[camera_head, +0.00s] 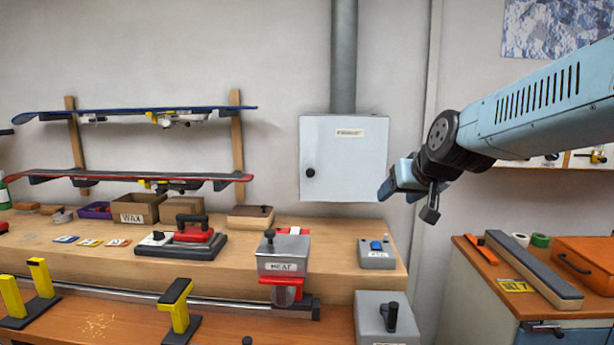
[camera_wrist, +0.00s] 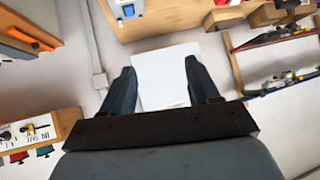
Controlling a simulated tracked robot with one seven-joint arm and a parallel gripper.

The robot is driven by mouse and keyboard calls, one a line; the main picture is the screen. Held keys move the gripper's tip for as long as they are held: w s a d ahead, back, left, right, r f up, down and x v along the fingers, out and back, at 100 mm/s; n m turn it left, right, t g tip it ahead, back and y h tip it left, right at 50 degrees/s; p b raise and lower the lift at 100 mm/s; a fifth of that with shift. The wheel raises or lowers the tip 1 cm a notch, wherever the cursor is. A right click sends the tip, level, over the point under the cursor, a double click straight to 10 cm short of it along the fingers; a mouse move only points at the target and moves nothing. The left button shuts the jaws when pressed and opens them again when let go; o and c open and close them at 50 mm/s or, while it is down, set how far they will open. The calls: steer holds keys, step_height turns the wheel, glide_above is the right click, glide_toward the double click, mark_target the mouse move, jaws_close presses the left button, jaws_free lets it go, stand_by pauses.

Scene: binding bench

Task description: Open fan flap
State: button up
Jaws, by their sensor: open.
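A pale grey square wall box with a front flap (camera_head: 345,185) hangs at the foot of a round duct, above the bench. It appears closed. A small black knob (camera_head: 310,172) sits on its left side, and a label (camera_head: 349,133) too small to read is near its top. My gripper (camera_head: 412,198) is right of the box in the head view, apart from it, with nothing between its fingers. In the wrist view the pale flap (camera_wrist: 165,75) shows between and beyond the two spread fingers; the knob cannot be made out there.
Below is a wooden bench (camera_head: 340,268) with a box marked HEAT (camera_head: 283,255) and a small switch box (camera_head: 376,253). Racked boards (camera_head: 130,177) are at the left. A cabinet with an orange case (camera_head: 590,262) is at the right. The wall around the flap is clear.

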steer(key=w+a+t, duration=0.2)
steer(key=w+a, duration=0.3)
steer(key=w, duration=0.5)
steer(key=w+a+t, duration=0.2)
steer(key=w+a, duration=0.4)
steer(key=w, duration=0.4)
steer(key=m+t+h, duration=0.2)
steer(key=t+h, duration=0.1)
steer(key=t, duration=0.1)
glide_toward(310, 173)
steer(key=w, duration=0.2)
steer(key=shift+w+f, duration=0.1)
steer(key=shift+w, duration=3.1)
jaws_close()
